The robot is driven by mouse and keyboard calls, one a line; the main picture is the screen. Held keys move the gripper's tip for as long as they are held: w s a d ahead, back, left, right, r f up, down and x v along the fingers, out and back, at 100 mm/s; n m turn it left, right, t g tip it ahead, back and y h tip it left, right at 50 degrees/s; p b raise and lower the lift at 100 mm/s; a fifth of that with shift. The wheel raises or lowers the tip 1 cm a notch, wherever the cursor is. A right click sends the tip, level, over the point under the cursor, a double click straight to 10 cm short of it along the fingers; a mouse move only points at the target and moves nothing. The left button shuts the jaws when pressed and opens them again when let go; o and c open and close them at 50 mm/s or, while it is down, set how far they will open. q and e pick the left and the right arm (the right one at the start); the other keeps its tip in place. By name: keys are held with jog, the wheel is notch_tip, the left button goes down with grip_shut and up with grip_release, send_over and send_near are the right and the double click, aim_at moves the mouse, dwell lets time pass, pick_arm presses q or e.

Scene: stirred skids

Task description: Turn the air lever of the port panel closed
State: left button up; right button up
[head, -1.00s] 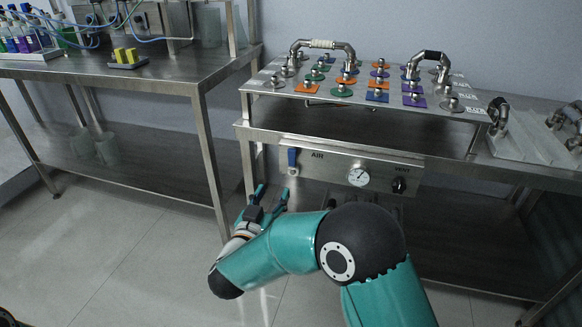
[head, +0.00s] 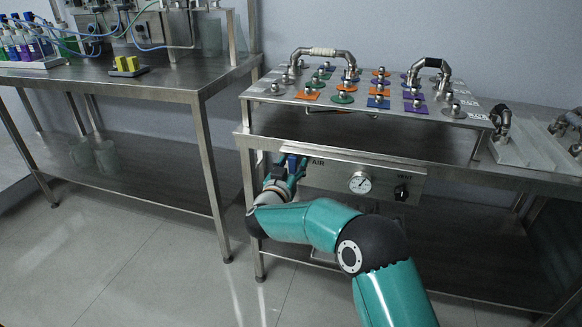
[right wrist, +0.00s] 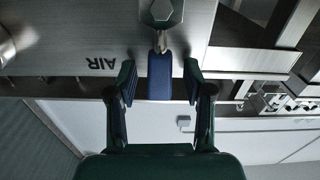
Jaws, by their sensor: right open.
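The port panel (head: 330,180) is a steel plate under the front of the right bench, marked AIR on the left and VENT on the right. The air lever (right wrist: 160,76) has a blue handle on a metal stem; in the right wrist view it sits between the two open fingers of my right gripper (right wrist: 160,88), with a gap on each side. In the head view the lever's blue handle (head: 292,162) shows just above my right gripper (head: 286,172), which partly covers it. My left gripper is not in view.
A round gauge (head: 360,183) and a black vent knob (head: 401,192) are to the right on the panel. Above, a plate with several coloured ports (head: 365,92) stands on the bench. A second bench (head: 140,80) stands to the left.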

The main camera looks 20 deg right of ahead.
jog(key=shift+w, duration=0.1)
jog(key=c, duration=0.9)
grip_shut()
jog(key=shift+a, duration=0.1)
